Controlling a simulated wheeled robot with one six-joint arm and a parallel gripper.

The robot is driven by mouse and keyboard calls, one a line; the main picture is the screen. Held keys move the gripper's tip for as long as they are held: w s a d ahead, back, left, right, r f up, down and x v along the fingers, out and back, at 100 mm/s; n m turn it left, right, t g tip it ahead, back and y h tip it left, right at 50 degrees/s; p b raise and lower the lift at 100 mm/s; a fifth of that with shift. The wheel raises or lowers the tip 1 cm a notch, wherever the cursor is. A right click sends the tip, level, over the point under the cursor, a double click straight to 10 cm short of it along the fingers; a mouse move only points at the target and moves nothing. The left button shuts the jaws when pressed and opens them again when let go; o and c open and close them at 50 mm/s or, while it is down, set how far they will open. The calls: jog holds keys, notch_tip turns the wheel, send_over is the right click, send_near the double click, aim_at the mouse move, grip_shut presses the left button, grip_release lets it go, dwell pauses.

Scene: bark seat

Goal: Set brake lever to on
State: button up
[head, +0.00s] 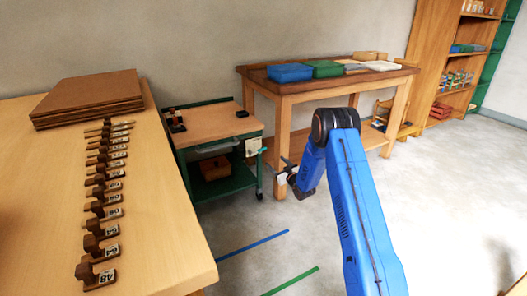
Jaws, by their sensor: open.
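A green cart (190,183) with a wooden top stands against the wall, left of centre. At its front right corner is a white label plate (252,147), with a small teal handle (263,150) beside it that looks like the brake lever. The lever is too small to read its setting. My gripper (283,170), dark and small at the end of the blue arm, is just right of the cart corner and slightly below the handle. Its jaws are open and appear empty. I cannot tell whether it touches the cart.
A wooden bench (300,93) with blue and green packs stands behind on the right. A long table (150,205) with several numbered stamps fills the left. A blue strip (252,245) and a green strip (290,281) mark the floor. Open floor lies right of my arm.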

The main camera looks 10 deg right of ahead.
aim_at(262, 150)
jog(key=x, duration=1.7)
jog(key=shift+w+f, duration=0.25)
jog(key=shift+f, duration=0.05)
jog(key=c, duration=1.5)
jog(key=shift+r, duration=0.1)
